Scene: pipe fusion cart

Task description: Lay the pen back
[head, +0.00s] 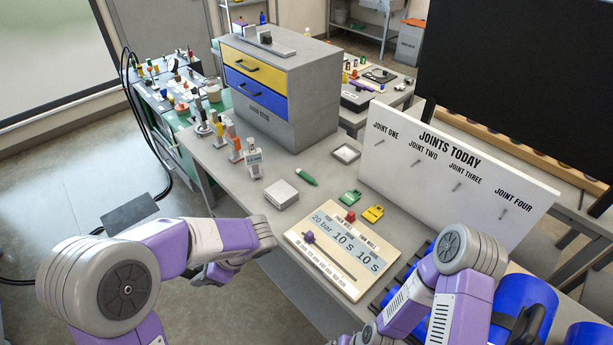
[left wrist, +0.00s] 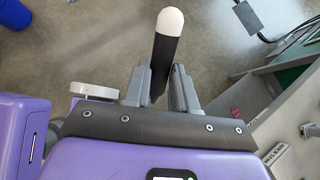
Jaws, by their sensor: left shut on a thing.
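My left gripper (left wrist: 160,85) is shut on a black pen-like rod (left wrist: 162,62) with a rounded white tip. The rod sticks out beyond the fingertips, over the floor beside the bench. In the head view the left gripper (head: 198,274) is small and partly hidden by my arm, left of the grey bench (head: 232,192); the rod cannot be made out there. A green pen-shaped object (head: 306,177) lies on the bench near a small white block. My right arm is at the lower right, and its gripper does not show.
The white block (head: 282,195), green and yellow clips (head: 372,214) and a settings board (head: 340,256) lie on the bench. A drawer cabinet (head: 268,95) and an upright joints board (head: 455,170) stand behind. Blue cylinders lie at right.

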